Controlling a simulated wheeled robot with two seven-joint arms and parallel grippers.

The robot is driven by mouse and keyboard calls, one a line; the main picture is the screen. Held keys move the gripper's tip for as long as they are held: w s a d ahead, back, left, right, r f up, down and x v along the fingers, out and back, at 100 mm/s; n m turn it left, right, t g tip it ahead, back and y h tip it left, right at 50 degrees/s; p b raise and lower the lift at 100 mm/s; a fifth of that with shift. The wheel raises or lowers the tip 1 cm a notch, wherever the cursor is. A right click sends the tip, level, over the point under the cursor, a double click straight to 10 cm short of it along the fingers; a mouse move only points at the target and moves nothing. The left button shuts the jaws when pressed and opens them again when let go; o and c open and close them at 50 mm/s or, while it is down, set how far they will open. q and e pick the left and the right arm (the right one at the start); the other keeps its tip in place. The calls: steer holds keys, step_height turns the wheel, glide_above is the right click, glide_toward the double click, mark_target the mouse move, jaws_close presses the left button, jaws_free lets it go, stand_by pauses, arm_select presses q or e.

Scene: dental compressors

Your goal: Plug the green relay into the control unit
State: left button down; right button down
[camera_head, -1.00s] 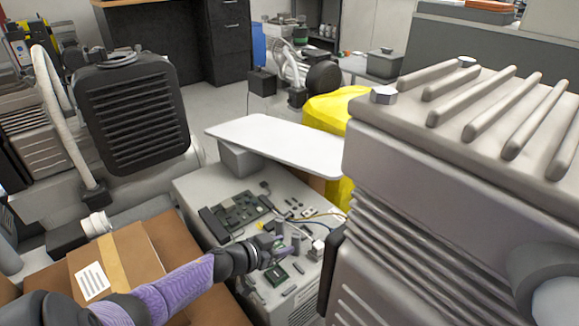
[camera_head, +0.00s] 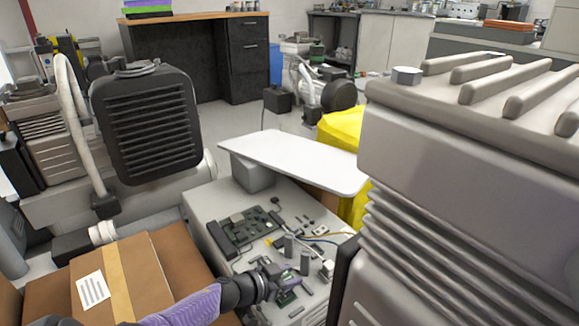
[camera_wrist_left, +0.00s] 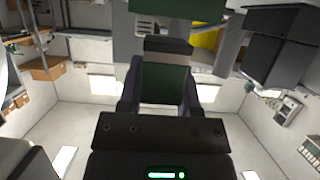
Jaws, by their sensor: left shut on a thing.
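My left gripper (camera_head: 280,276) reaches in from the lower left, low over the grey cabinet top. It is shut on the green relay, a dark green block between the two fingers in the left wrist view (camera_wrist_left: 165,85). In the head view the gripper mostly hides the relay. A dark circuit board (camera_head: 242,230), possibly part of the control unit, lies on the grey cabinet (camera_head: 205,212) behind the gripper. A small green board (camera_head: 286,298) lies just below the fingertips. I cannot tell whether the relay touches anything. My right gripper is not in view.
Grey cylinders (camera_head: 304,263) and wires stand close to the fingertips. A big grey ribbed machine (camera_head: 440,150) blocks the right side. A white panel (camera_head: 295,160) overhangs the cabinet's back. Cardboard boxes (camera_head: 150,275) sit at the left, near my arm.

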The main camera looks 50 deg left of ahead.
arm_select(q)
steer(key=shift+f, duration=0.3)
steer(key=shift+s, duration=0.15)
steer(key=shift+s, duration=0.2)
steer(key=shift+f, duration=0.2)
stand_by(0.7)
steer(key=shift+f, duration=0.25)
steer(key=shift+f, duration=0.45)
jaws_free()
steer(key=shift+a, duration=0.1)
stand_by(0.4)
